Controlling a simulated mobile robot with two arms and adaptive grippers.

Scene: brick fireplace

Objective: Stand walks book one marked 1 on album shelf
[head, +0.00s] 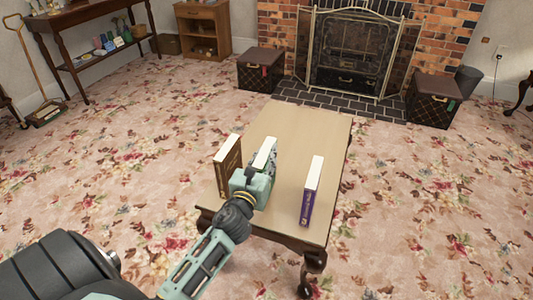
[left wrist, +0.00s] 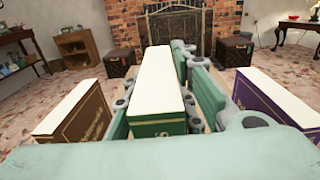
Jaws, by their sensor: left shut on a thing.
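Three books stand upright on a low table (head: 298,125): a brown one (head: 228,153) at left, a green one (head: 265,150) in the middle and a purple one (head: 312,190) at right. My left gripper (head: 258,172) is shut on the green book, with a finger on each side of it. The brown book (left wrist: 75,120) and purple book (left wrist: 272,98) stand apart on either side. I cannot read the number 1 or "Walks" on any book.
A dark side table (head: 85,20) at the back left has a lower shelf with several small colourful items. A wooden cabinet (head: 203,28) stands beside it. Two trunks (head: 261,70) (head: 433,100) flank the fireplace (head: 350,50). Open carpet surrounds the low table.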

